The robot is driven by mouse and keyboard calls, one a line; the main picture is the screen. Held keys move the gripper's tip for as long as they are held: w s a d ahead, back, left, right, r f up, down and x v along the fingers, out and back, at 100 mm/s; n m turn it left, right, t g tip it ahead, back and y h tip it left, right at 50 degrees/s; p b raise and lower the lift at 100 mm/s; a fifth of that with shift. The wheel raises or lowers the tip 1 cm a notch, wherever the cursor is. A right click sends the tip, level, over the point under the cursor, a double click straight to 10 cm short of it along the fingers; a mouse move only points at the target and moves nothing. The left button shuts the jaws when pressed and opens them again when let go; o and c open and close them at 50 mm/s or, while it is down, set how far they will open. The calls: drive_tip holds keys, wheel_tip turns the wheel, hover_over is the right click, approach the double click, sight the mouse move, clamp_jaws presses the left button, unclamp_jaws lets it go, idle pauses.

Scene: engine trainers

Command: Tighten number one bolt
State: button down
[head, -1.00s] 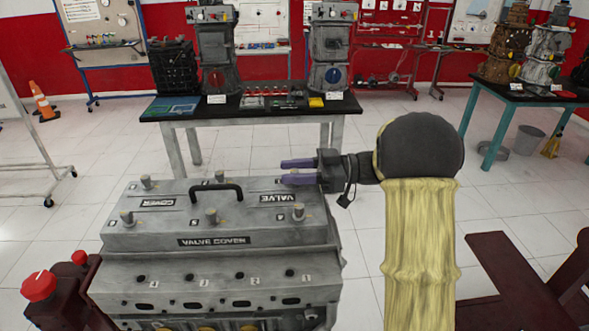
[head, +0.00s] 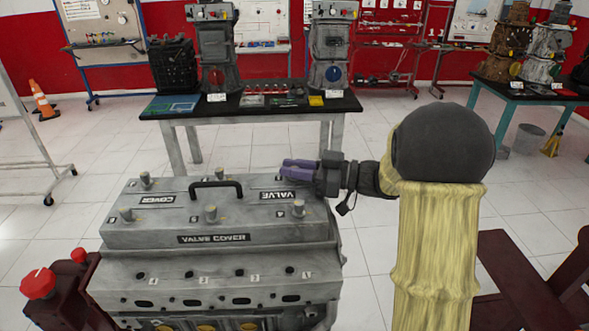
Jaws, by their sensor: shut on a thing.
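The grey valve cover (head: 240,222) lies on top of the engine block (head: 215,280) in front of me. Bolts stand upright on it: one at the far left (head: 145,179), one at the front left (head: 127,214), one at the front middle (head: 211,212) and one at the front right (head: 298,208). The small labels beside them are too small to read surely. My gripper (head: 290,170) reaches in from the right, low over the cover's far right corner. Its purple fingers are shut on a bolt there, which they hide.
A black handle (head: 215,187) rises from the cover's middle. A red knob (head: 38,284) is at the lower left. A black-topped table (head: 350,103) with engine parts stands behind the engine.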

drive_tip(key=shift+m+t+h, duration=0.3)
drive_tip(key=shift+m+t, duration=0.3)
drive_tip(key=shift+t, duration=0.3)
drive_tip(key=c, duration=1.4)
unclamp_jaws()
drive_tip(key=b+v, duration=0.3)
drive_tip(key=v, duration=1.4)
drive_tip(key=shift+s+d, duration=0.2)
drive_tip(key=shift+o, duration=0.3)
